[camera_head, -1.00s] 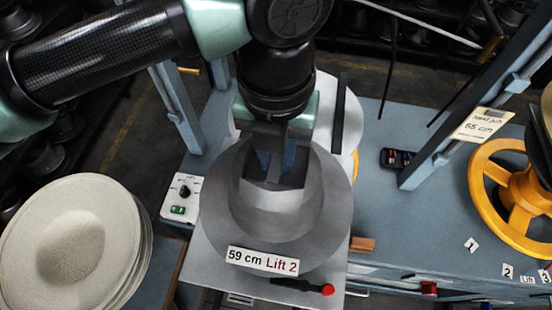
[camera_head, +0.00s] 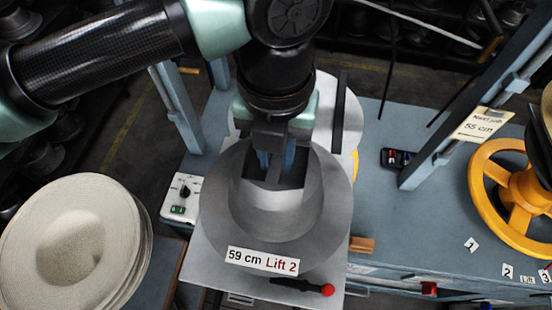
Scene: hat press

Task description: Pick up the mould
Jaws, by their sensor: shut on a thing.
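The mould (camera_head: 276,215) is a grey metal hat shape with a round crown and a wide flat brim. It is in the middle of the head view, above a light grey plate (camera_head: 215,265). A white label (camera_head: 263,261) reading "59 cm Lift 2" shows at its front edge. My gripper (camera_head: 275,165) points down at the dark opening in the top of the crown. Its blue-grey fingers are shut on the mould there. The finger tips are partly hidden inside the opening. I cannot tell whether the mould touches the plate.
Pale felt hats (camera_head: 75,245) are stacked at left. A control box (camera_head: 182,198) is left of the mould. Blue frame posts (camera_head: 470,110) stand either side. A yellow handwheel (camera_head: 505,185) is at right. A red-tipped black lever (camera_head: 327,290) is in front.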

